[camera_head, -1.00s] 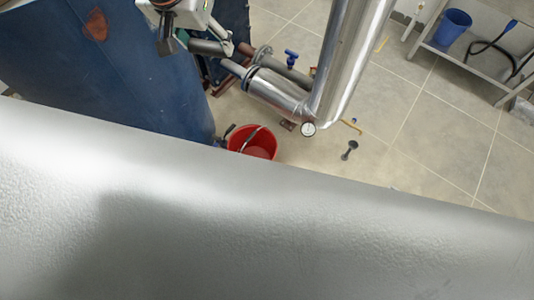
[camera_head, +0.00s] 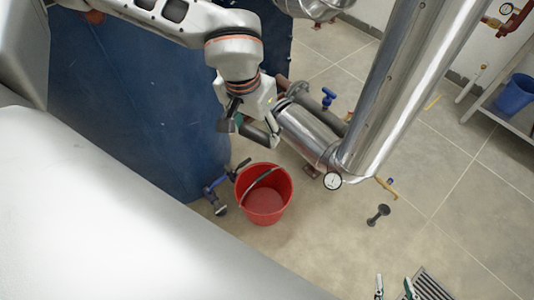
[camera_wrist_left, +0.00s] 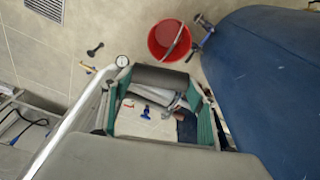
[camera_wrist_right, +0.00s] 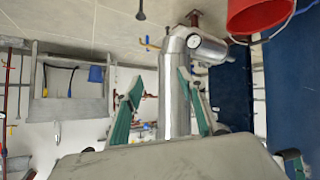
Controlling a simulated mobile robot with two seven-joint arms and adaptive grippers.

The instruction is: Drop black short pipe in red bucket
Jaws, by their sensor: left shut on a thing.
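The red bucket (camera_head: 265,205) stands on the floor beside the blue tank and looks empty, its dark handle across its mouth. My left gripper (camera_head: 256,130) is shut on the black short pipe (camera_head: 259,135), above and a little behind the bucket in the head view. In the left wrist view the pipe (camera_wrist_left: 160,77) lies crosswise between the fingertips, with the bucket (camera_wrist_left: 162,40) just beyond it. My right gripper (camera_wrist_right: 160,104) is open and empty. Only its fingertips (camera_head: 394,287) show at the bottom of the head view. The bucket's edge (camera_wrist_right: 255,15) shows in the right wrist view.
The blue tank (camera_head: 140,100) stands left of the bucket, with a blue-handled valve (camera_head: 212,190) between them. A large silver pipe (camera_head: 395,90) with a gauge (camera_head: 332,181) rises to the right. A black part (camera_head: 378,214) lies on the floor. A floor grate (camera_head: 430,287) is lower right.

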